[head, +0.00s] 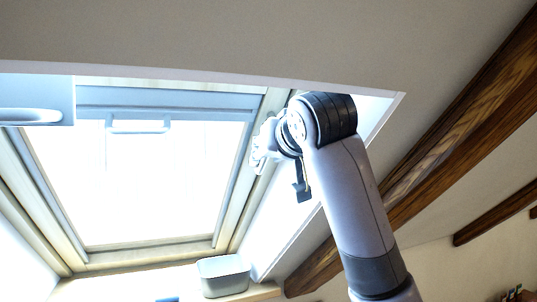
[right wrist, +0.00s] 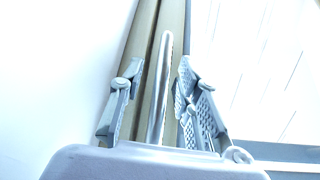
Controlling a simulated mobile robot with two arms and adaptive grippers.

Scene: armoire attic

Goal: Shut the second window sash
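A skylight window sash (head: 150,103) with a blue-grey frame sits in the sloped ceiling, with a bar handle (head: 138,129) near its top edge. A blue-grey panel with a pale handle (head: 30,116) cuts in at the left edge; I cannot tell whether it is another sash. My right gripper (head: 258,155) is at the window's right side frame. In the right wrist view its two fingers (right wrist: 160,75) are apart, on either side of a metal bar (right wrist: 157,100), with no clear contact. Which sash this bar belongs to is unclear. My left gripper is out of view.
A grey bin (head: 223,277) stands on the wooden ledge below the window's right corner. A small blue thing (head: 167,299) shows at the bottom edge. Dark wooden beams (head: 440,150) cross the sloped ceiling at the right. The window's right reveal is close to my arm.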

